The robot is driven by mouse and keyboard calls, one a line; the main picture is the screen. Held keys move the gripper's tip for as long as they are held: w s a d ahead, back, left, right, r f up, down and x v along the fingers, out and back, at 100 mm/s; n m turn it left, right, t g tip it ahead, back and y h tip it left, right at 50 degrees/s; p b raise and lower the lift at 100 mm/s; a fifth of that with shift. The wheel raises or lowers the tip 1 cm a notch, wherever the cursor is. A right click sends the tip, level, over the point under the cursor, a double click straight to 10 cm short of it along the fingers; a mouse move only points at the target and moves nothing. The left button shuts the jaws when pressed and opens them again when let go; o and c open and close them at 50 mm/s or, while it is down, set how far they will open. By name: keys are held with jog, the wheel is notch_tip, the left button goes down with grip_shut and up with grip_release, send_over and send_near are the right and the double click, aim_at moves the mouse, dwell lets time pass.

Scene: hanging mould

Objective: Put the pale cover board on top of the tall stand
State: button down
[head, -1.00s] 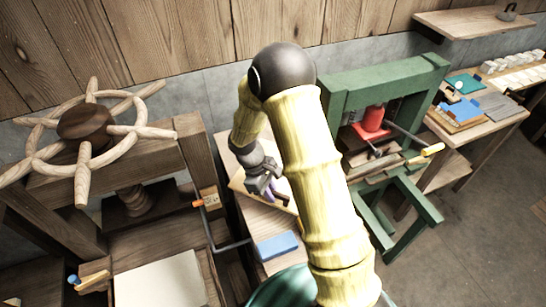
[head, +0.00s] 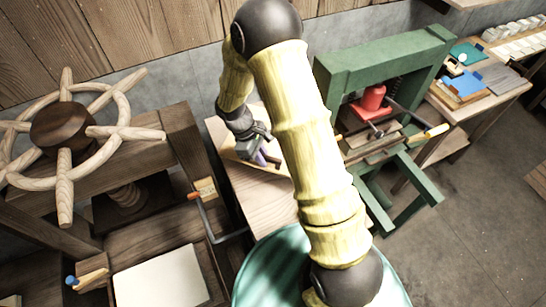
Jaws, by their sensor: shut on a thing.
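My gripper (head: 258,154) is shut at the far end of my arm, over the pale-topped wooden table in the middle of the head view. A thin pale board (head: 231,154), seen at a slant, sticks out on both sides of the fingers; I take it as the cover board, held in the jaws. The fingers hide its middle, and my arm hides part of its right side. I cannot tell whether it touches the surface below. No thing is clearly recognisable as the tall stand.
The wooden table (head: 262,200) is bare at its near part. On the left are a big wooden spoked wheel (head: 62,130) and a white sheet or slab (head: 162,278). A bent metal crank (head: 205,220) juts beside the table. A green press (head: 385,58) stands close to my arm's right.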

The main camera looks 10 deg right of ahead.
jog(key=shift+f+p, duration=1.05)
jog(key=shift+f, duration=1.85)
jog(key=shift+f+p, duration=0.9)
jog(key=shift+f, duration=1.2)
jog(key=shift+f, duration=0.2)
jog(key=c, duration=1.5)
grip_release()
jog(key=shift+r, duration=0.1)
jog(key=shift+o, duration=0.2)
